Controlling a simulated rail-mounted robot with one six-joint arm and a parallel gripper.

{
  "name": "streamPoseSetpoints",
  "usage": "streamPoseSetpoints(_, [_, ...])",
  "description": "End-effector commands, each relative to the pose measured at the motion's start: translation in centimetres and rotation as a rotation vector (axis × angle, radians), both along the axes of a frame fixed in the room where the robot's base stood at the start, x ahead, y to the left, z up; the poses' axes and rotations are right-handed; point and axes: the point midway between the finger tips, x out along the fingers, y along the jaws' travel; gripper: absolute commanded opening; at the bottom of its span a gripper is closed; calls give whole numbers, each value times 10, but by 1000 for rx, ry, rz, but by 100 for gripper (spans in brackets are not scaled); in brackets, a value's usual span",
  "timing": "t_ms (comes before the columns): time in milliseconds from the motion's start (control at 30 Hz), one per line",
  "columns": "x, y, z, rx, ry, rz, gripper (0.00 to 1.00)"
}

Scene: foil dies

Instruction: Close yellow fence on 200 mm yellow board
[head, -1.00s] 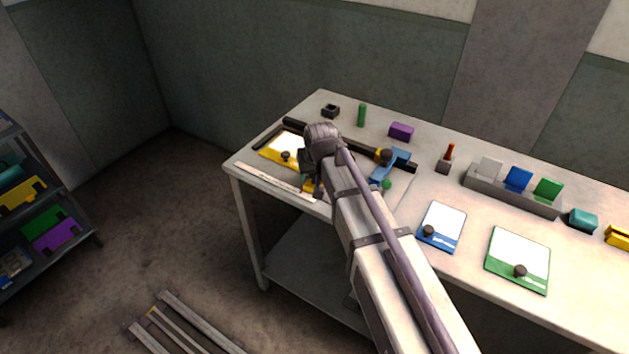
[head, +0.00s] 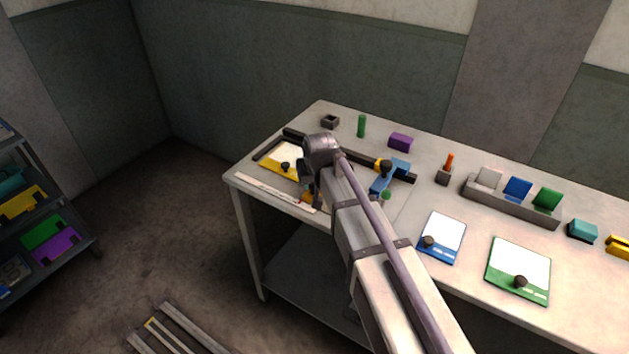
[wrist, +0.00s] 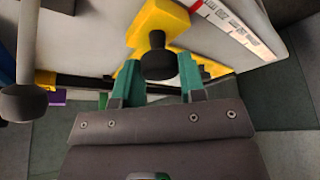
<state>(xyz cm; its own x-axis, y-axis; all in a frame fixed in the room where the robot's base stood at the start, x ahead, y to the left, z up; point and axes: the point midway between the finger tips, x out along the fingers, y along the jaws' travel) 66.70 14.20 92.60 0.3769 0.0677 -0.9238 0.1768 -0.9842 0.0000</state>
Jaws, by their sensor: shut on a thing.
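The yellow board (head: 271,165), with a white sheet and a dark knob, lies at the left end of the table; my gripper partly covers its right side. My gripper (head: 311,190) is low over the table there. In the wrist view my gripper's teal fingers (wrist: 160,75) are shut around a dark round knob (wrist: 157,64) on a yellow bar (wrist: 157,20), which looks like the yellow fence. In the head view only a small yellow-orange piece (head: 308,197) shows beside the fingers. The fence's exact seat on the board is hidden.
A white ruler strip (head: 270,191) lies along the front table edge, and also shows in the wrist view (wrist: 235,28). A black rail (head: 350,153) runs behind my gripper, with a blue part (head: 390,177) at its right. Blue (head: 443,236) and green (head: 518,268) boards lie right.

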Motion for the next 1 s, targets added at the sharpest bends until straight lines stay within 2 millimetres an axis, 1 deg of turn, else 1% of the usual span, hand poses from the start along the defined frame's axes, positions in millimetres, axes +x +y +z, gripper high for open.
streamPoseSetpoints(100, [11,13,0,0,0,1,0])
streamPoseSetpoints(200, [15,20,0,0,0,1,0])
streamPoseSetpoints(433, [14,20,0,0,0,0,0])
streamPoseSetpoints(467, [14,20,0,0,0,0,40])
streamPoseSetpoints(500, [14,20,0,0,0,0,44])
streamPoseSetpoints(700, [14,19,0,0,0,0,62])
streamPoseSetpoints(900, [13,19,1,0,0,0,62])
streamPoseSetpoints(1000, [11,19,8,0,0,0,62])
